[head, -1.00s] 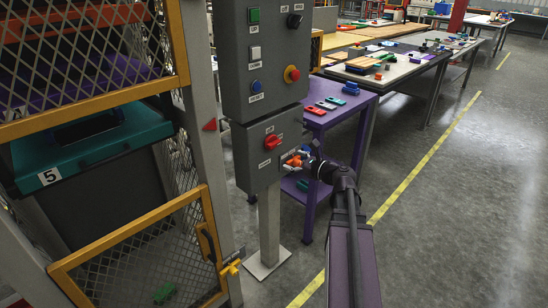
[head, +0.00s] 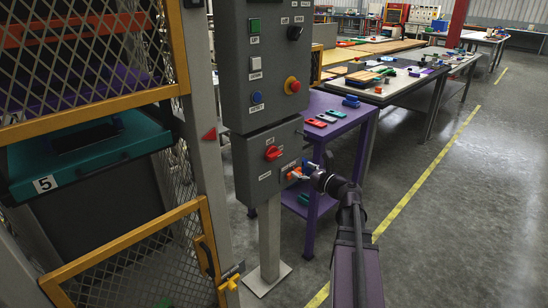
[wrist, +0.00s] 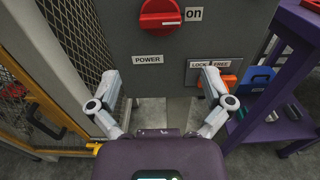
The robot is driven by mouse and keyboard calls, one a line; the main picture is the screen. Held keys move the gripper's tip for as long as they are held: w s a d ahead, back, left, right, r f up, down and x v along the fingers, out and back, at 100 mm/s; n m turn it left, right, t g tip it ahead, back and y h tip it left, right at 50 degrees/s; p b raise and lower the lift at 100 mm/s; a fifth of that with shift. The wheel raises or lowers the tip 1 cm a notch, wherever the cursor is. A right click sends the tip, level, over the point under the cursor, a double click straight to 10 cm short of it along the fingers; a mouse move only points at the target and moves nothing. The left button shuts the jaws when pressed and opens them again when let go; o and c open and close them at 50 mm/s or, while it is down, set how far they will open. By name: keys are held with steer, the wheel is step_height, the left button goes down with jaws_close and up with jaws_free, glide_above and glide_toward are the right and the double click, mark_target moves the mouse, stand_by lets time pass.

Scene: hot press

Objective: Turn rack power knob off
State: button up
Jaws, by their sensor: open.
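The red power knob (head: 273,153) is on the lower grey box of the panel post. In the wrist view the knob (wrist: 160,15) is cut by the top edge, with "on" to its right and "POWER" below. My gripper (wrist: 161,76) is open and empty, its two fingers spread below the knob and apart from it. In the head view my gripper (head: 300,172) is at the right lower side of the box. An orange part (wrist: 230,82) by a "LOCK / FREE" label is partly hidden behind my right finger.
A mesh cage with a yellow frame (head: 130,240) stands left. A purple table (head: 352,118) with small parts stands right. The floor at right is clear.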

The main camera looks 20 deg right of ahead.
mark_target(277, 157)
steer(key=x, duration=1.2)
steer(key=shift+w+a, duration=0.15)
steer(key=shift+w, duration=0.2)
